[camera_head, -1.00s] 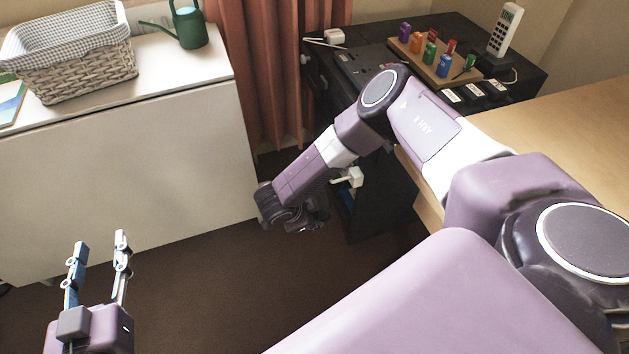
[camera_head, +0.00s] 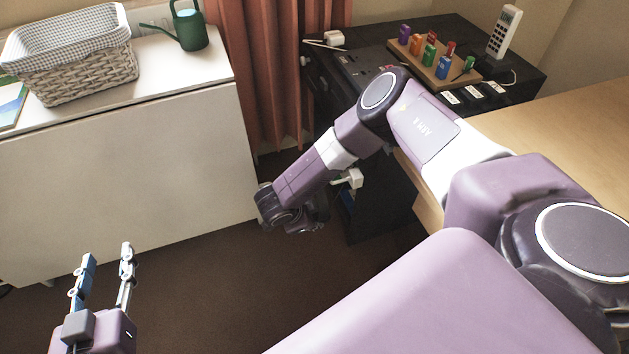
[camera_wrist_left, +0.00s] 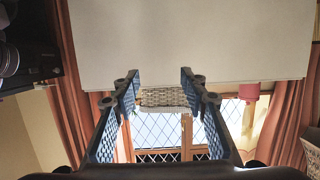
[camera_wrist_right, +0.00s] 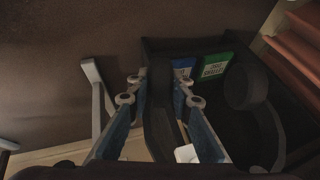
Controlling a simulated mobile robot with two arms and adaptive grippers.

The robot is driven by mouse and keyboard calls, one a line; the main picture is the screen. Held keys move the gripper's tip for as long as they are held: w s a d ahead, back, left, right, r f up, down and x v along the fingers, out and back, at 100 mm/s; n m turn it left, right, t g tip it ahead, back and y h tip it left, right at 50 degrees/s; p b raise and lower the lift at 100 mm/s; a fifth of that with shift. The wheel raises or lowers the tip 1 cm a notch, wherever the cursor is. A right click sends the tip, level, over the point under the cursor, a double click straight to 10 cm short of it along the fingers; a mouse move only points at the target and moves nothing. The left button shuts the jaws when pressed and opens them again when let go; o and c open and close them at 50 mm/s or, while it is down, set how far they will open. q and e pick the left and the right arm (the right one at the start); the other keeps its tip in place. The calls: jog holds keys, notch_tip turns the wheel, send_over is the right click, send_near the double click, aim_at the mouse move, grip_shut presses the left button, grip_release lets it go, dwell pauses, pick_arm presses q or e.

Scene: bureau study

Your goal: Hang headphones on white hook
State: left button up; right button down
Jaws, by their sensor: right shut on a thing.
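The white hook (camera_head: 352,179) sticks out from the side of the black cabinet, just right of my right forearm. A white piece by the right finger in the right wrist view (camera_wrist_right: 186,153) looks like it. My right gripper (camera_wrist_right: 158,90) is shut on a dark part of the black headphones (camera_wrist_right: 246,88). A rounded ear cup shows right of the fingers; the rest blends into the dark cabinet. In the head view, the right gripper is low beside the cabinet, mostly hidden by its wrist. My left gripper (camera_head: 107,250) is open and empty, far left above the floor.
The black cabinet (camera_head: 375,215) holds a blue and a green item (camera_wrist_right: 215,65) inside. A wooden desk (camera_head: 560,120) stands right. A white cabinet (camera_head: 120,170) with a wicker basket (camera_head: 75,75) and green watering can (camera_head: 188,28) stands left. Brown floor between is clear.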

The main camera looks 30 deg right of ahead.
pick_arm(q)
jog(key=shift+f, duration=0.1)
dwell(0.3)
pick_arm(e)
jog(key=shift+p, duration=0.4)
pick_arm(q)
jog(key=f, duration=0.1)
jog(key=s+f+g, duration=0.1)
jog(key=s+a+f+g, duration=0.1)
jog(key=shift+f, duration=0.35)
dwell(0.4)
jog(key=shift+y, duration=0.3)
jog(key=shift+s+a+f+g+y+p, duration=0.2)
jog(key=shift+s+a+f+g, duration=0.1)
jog(key=shift+s+f+g, duration=0.35)
jog(key=shift+s+a+f+g+y+p, duration=0.1)
jog(key=shift+s+a+f+g+p, duration=0.25)
jog(key=shift+f, duration=0.5)
jog(key=shift+s+d, duration=0.1)
jog(key=shift+s+f, duration=0.1)
pick_arm(e)
jog(key=shift+d, duration=0.1)
